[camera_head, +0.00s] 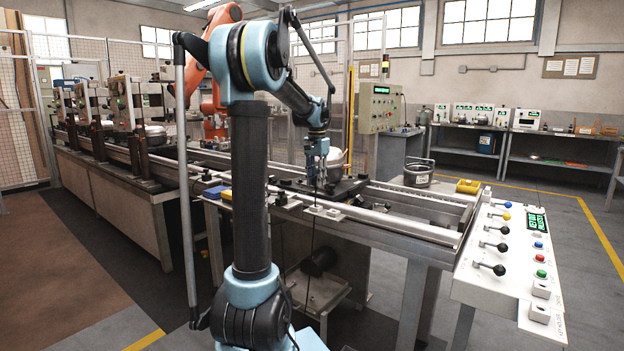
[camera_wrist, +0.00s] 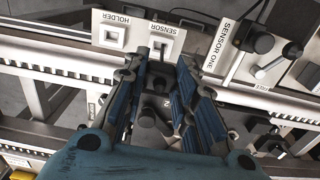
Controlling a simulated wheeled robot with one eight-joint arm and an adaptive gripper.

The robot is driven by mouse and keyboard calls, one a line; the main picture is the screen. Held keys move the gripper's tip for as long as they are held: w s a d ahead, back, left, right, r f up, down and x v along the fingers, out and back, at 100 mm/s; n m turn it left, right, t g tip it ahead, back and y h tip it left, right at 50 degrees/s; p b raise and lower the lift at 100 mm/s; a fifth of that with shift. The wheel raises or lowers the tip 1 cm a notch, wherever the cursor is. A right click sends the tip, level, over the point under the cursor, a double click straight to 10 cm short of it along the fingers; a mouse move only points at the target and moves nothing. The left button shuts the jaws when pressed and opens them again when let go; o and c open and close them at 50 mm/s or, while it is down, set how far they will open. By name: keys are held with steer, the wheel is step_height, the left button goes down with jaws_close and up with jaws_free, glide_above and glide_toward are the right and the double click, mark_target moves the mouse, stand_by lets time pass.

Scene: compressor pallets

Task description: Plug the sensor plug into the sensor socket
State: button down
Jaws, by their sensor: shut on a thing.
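My gripper (camera_head: 317,168) points down over the near rail of the line; in the wrist view its blue fingers (camera_wrist: 164,70) are shut on the sensor plug (camera_wrist: 160,82). The plug is small and dark, mostly hidden between the fingers. A thin dark cable (camera_head: 313,245) hangs below the gripper in the head view. The sensor socket (camera_wrist: 163,43), a square on a white plate labelled SENSOR, lies just beyond the fingertips in the wrist view. The plug appears apart from it; the height gap cannot be told.
A HOLDER plate (camera_wrist: 111,35) with a similar square sits left of the socket. A SENSOR ONE plate (camera_wrist: 222,50) and a black knob (camera_wrist: 262,43) lie to the right. A lever panel (camera_head: 510,255) stands at the right in the head view.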

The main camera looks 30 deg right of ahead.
steer(key=shift+w+a, duration=0.1)
stand_by(0.3)
steer(key=shift+f, duration=2.9)
steer(key=shift+f, duration=1.25)
steer(key=c, duration=1.2)
jaws_free()
steer(key=shift+r, duration=0.1)
step_height(320, 180, up, 12)
steer(key=shift+f, duration=0.1)
